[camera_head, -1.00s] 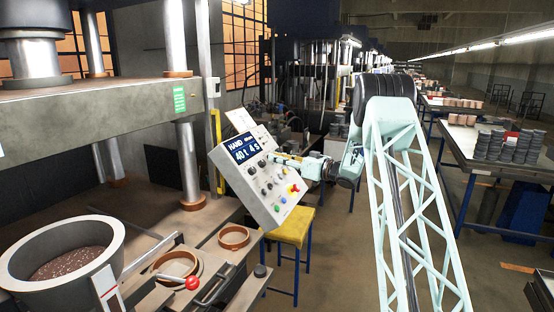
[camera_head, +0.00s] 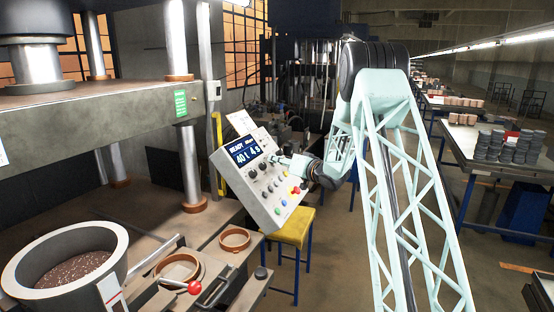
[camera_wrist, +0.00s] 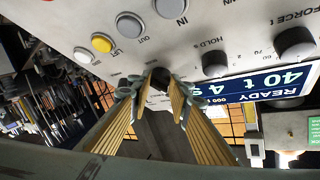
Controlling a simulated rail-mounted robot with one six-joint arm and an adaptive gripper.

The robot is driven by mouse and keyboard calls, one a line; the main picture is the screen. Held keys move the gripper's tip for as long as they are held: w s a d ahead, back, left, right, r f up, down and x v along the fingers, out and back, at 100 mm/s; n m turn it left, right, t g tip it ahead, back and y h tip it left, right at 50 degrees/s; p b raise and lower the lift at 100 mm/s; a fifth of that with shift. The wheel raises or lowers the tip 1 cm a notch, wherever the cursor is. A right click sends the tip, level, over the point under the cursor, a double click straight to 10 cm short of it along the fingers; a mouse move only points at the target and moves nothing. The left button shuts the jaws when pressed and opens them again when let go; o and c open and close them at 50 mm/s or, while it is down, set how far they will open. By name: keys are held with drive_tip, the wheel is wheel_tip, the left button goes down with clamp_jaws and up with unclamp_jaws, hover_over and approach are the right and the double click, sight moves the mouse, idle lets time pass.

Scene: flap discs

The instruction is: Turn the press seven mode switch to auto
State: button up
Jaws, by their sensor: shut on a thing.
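The press control panel (camera_head: 262,203) is a tilted pale grey box with knobs, coloured buttons and a blue display (camera_head: 243,151) reading READY and 40 t 4 s. The display also shows upside down in the wrist view (camera_wrist: 268,86). My gripper (camera_wrist: 158,86) is shut on a small black switch knob (camera_wrist: 160,75) near the panel edge, its fingers on either side. The fingers hide much of the knob, and I cannot read its pointer or label.
Other knobs (camera_wrist: 215,64) and a yellow button (camera_wrist: 101,43) sit close by on the panel. A yellow stool (camera_head: 292,230) stands beneath it. The press bed at left holds a large bowl (camera_head: 118,250) and copper-coloured rings (camera_head: 234,240).

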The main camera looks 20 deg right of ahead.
drive_tip(key=shift+a+r+m+g+h+p, duration=0.1)
drive_tip(key=shift+m+g+h+p, duration=0.2)
drive_tip(key=shift+m+h, duration=0.5)
drive_tip(key=shift+a+r+m+g+h+p, duration=0.1)
drive_tip(key=shift+m+h+p, duration=0.3)
drive_tip(key=shift+m, duration=0.7)
drive_tip(key=o, duration=0.8)
drive_tip(key=shift+o, duration=0.2)
drive_tip(key=a+v, duration=0.1)
drive_tip(key=v, duration=1.1)
drive_tip(key=shift+d, duration=0.4)
drive_tip(key=shift+r, duration=0.1)
